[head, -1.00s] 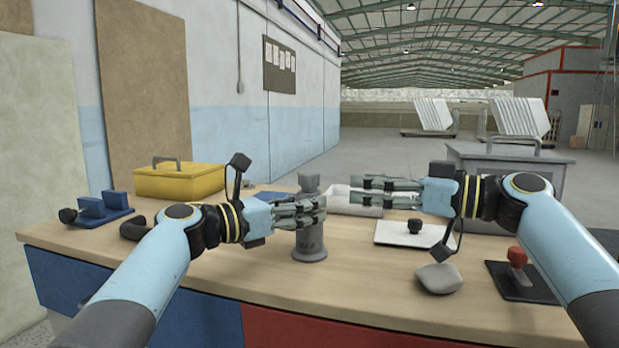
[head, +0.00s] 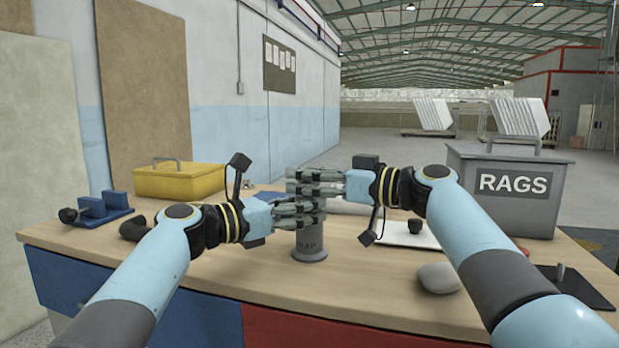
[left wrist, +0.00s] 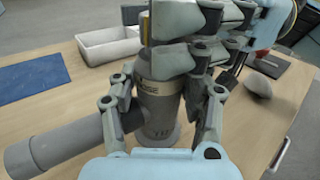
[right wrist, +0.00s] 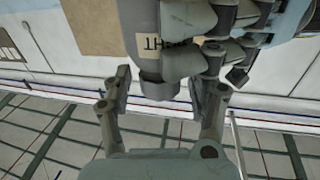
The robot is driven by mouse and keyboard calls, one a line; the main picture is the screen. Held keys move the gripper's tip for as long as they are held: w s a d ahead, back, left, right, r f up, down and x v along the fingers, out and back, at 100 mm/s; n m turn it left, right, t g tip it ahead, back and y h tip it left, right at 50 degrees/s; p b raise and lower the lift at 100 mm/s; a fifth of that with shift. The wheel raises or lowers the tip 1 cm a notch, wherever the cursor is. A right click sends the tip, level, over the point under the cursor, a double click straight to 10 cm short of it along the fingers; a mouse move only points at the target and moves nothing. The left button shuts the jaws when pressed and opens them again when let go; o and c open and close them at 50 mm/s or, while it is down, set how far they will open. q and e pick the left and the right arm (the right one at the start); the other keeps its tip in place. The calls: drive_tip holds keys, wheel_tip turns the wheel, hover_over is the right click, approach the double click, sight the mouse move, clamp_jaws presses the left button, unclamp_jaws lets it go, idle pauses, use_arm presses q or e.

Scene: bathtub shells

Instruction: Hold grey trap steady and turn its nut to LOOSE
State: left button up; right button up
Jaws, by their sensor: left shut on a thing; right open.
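The grey trap (head: 311,247) stands upright on the bench. My left gripper (head: 312,211) is shut on the trap body from the left. My right gripper (head: 301,183) is open at the trap's upper part, just above the left one, its fingers coming in from the right. In the right wrist view the trap's grey end (right wrist: 160,86) and a partly hidden label (right wrist: 166,45) show between the fingers. Fingers mostly hide the nut; its setting cannot be read.
A yellow toolbox (head: 180,184) and a blue fixture (head: 100,208) stand at left. A white board with a black knob (head: 414,228), a grey stone (head: 438,278) and a black board (head: 582,287) lie at right. A grey RAGS bin (head: 510,205) stands behind them.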

clamp_jaws()
drive_tip(key=shift+m+t+h, duration=0.3)
drive_tip(key=shift+t, duration=0.1)
unclamp_jaws()
drive_tip(key=v, duration=1.2)
